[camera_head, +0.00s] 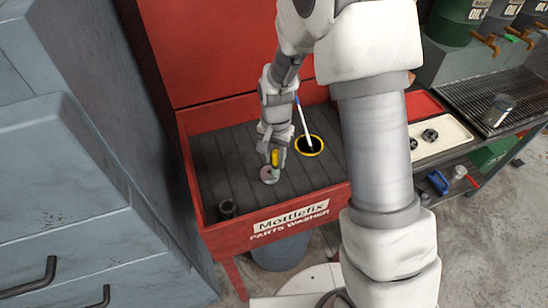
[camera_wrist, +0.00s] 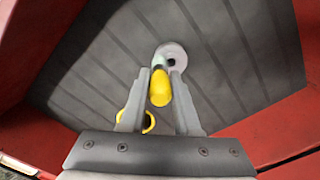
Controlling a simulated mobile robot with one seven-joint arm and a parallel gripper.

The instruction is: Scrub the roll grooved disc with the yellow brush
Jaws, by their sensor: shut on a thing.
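The yellow brush (camera_head: 275,158) is held in my gripper (camera_head: 277,150), whose fingers point down into the parts washer. In the wrist view the yellow brush (camera_wrist: 159,88) sits between the two fingers of my gripper (camera_wrist: 159,85), with its pale head toward the disc. The grooved disc (camera_head: 268,175) is a small light-grey round with a dark centre hole, lying on the washer's dark floor. In the wrist view the disc (camera_wrist: 172,58) is just beyond the brush tip. The brush head overlaps the disc's edge in both views; I cannot tell whether they touch.
The red parts washer (camera_head: 205,228) has raised walls around its ribbed floor. A yellow-rimmed hole (camera_head: 309,146) with a blue-and-white stick (camera_head: 301,118) is right of my gripper. A white tray (camera_head: 455,136) holds dark round parts at right.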

